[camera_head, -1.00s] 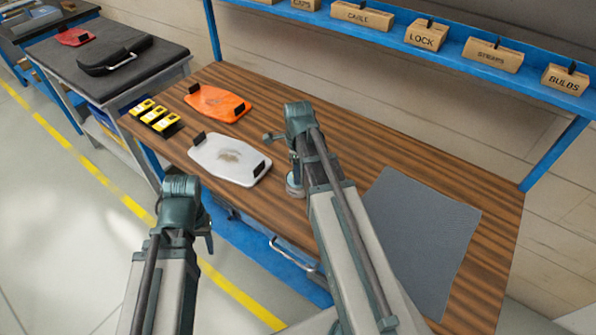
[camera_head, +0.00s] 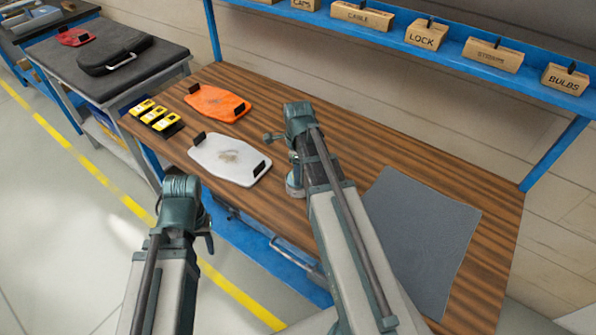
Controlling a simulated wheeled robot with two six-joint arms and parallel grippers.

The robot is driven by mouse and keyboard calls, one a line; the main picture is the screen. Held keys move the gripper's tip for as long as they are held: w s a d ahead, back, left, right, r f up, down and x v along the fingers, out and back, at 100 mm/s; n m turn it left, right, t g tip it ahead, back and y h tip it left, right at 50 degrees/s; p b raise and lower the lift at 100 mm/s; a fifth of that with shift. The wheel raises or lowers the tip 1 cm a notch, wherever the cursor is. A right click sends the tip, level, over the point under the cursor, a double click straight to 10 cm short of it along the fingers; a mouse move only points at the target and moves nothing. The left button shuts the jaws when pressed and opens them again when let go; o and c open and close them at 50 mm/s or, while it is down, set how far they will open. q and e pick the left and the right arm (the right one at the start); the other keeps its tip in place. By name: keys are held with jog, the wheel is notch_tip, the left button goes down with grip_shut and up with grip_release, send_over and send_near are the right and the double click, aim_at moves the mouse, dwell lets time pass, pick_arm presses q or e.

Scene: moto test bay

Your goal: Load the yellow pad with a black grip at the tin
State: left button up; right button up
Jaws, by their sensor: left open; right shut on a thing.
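Three small yellow blocks with black parts (camera_head: 155,115) sit in a row at the table's far left edge; they may be the pads. My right gripper (camera_head: 296,172) points down over the table, right of a white panel (camera_head: 226,164) with a brown smudge. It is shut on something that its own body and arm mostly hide. A small grey round thing (camera_head: 294,190) shows just under it; I cannot tell whether this is the tin or what is held. My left gripper (camera_head: 207,232) is open and empty, off the table's front edge.
An orange panel with black end pieces (camera_head: 217,103) lies behind the white panel. A grey mat (camera_head: 422,245) covers the right of the wooden table (camera_head: 375,150). Labelled boxes (camera_head: 427,35) stand on the blue shelf. A black case (camera_head: 115,55) lies on the left-hand bench.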

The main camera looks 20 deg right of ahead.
notch_tip(320, 180, up, 7)
jog(key=p, duration=0.7)
dwell(0.3)
